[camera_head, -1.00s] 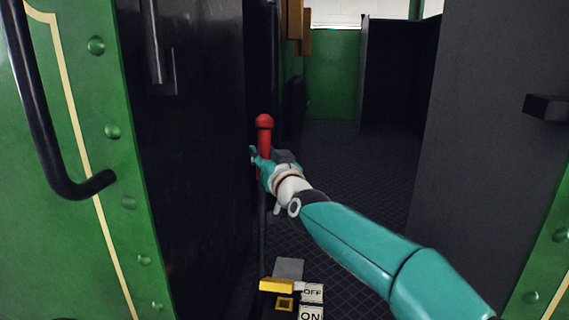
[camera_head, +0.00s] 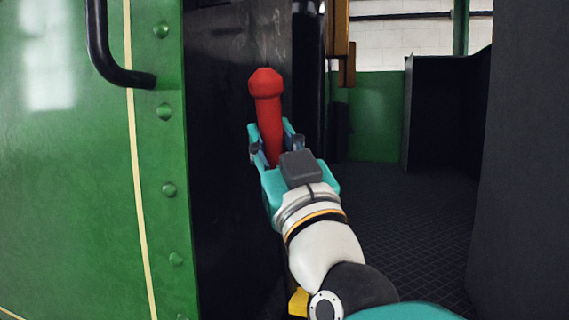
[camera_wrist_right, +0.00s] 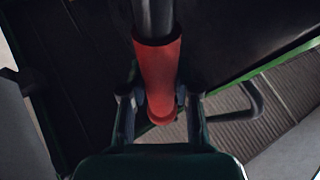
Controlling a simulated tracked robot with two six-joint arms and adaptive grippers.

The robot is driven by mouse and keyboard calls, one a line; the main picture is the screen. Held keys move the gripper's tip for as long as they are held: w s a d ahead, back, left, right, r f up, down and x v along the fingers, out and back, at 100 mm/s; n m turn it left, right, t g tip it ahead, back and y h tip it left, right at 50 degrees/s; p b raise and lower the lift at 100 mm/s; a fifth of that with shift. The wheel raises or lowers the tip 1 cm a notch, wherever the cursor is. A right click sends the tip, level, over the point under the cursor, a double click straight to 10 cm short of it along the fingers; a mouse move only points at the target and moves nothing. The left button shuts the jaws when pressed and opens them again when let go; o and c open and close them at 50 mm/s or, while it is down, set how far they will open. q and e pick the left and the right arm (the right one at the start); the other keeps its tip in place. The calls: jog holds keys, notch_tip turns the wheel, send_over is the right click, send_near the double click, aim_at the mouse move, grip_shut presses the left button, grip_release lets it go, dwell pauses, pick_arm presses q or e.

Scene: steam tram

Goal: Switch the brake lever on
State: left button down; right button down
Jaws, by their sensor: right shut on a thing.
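The brake lever's red handle (camera_head: 267,100) stands near the middle of the head view, nearly upright with a slight tilt, its rounded knob on top. My right gripper (camera_head: 276,143) is shut on the handle below the knob. In the right wrist view the red handle (camera_wrist_right: 158,75) lies between the two fingers (camera_wrist_right: 160,105), with the dark lever shaft (camera_wrist_right: 155,18) running on from it. The lever's base and its ON and OFF plates are out of the head view now. A bit of yellow (camera_head: 298,302) shows beside my wrist. My left gripper is not in view.
A green riveted panel (camera_head: 70,190) with a black handrail (camera_head: 110,65) stands at the left. A dark panel (camera_head: 225,220) rises close behind the lever. A dark grey wall (camera_head: 525,180) stands at the right. Open patterned floor (camera_head: 410,225) lies between.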

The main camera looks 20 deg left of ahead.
jog(key=shift+s+f+n+b, duration=0.35)
jog(key=shift+s+b, duration=0.1)
jog(key=shift+s, duration=0.25)
jog(key=shift+a+f+y, duration=0.15)
jog(key=shift+a+y, duration=0.1)
jog(key=shift+y, duration=0.05)
jog(key=c, duration=1.3)
grip_release()
jog(key=shift+f, duration=0.1)
jog(key=o, duration=0.5)
jog(key=shift+s+r, duration=0.2)
jog(key=shift+s, duration=0.1)
jog(key=shift+w+d, duration=0.1)
jog(key=shift+w, duration=0.05)
jog(key=shift+d, duration=0.1)
